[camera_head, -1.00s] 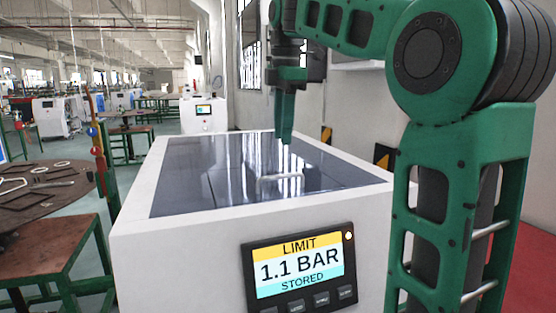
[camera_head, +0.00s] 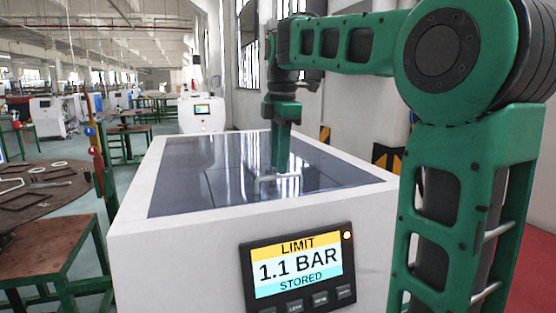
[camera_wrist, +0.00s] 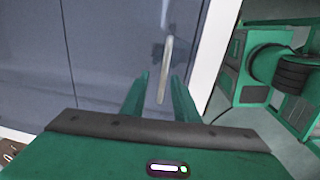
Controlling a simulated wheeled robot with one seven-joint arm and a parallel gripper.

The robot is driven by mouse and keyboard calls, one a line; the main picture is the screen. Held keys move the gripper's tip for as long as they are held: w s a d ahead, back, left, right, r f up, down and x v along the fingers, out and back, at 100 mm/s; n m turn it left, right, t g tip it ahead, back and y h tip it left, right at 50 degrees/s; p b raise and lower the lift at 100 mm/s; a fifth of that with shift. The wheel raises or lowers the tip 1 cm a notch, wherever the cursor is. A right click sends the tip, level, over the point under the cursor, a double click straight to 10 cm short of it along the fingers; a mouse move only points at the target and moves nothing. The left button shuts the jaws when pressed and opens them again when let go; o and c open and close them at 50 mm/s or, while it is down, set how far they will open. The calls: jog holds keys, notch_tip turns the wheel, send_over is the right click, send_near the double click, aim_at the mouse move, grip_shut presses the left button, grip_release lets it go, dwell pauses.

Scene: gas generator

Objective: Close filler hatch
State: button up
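The filler hatch (camera_head: 235,182) is a dark glossy panel in the top of a white machine, and it looks to lie flat. Its pale bar handle (camera_head: 262,189) stands on the panel, partly behind my gripper's tip. My gripper (camera_head: 281,172) points down at the handle. In the wrist view the two green fingers of my gripper (camera_wrist: 161,78) are apart, with the handle (camera_wrist: 167,55) running between them in the picture. No contact with the handle is visible. The hatch seams show faintly in the wrist view.
The machine's white rim (camera_head: 142,190) surrounds the dark top. A display (camera_head: 298,272) on its front reads LIMIT 1.1 BAR STORED. Brown work tables (camera_head: 50,235) stand to the left. A wall is close behind on the right.

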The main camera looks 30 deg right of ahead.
grip_shut()
dwell(0.8)
dwell(0.5)
grip_release()
notch_tip(320, 180, up, 11)
jog(key=shift+s+f, duration=0.15)
jog(key=shift+s, duration=0.2)
dwell(0.7)
jog(key=shift+a, duration=0.1)
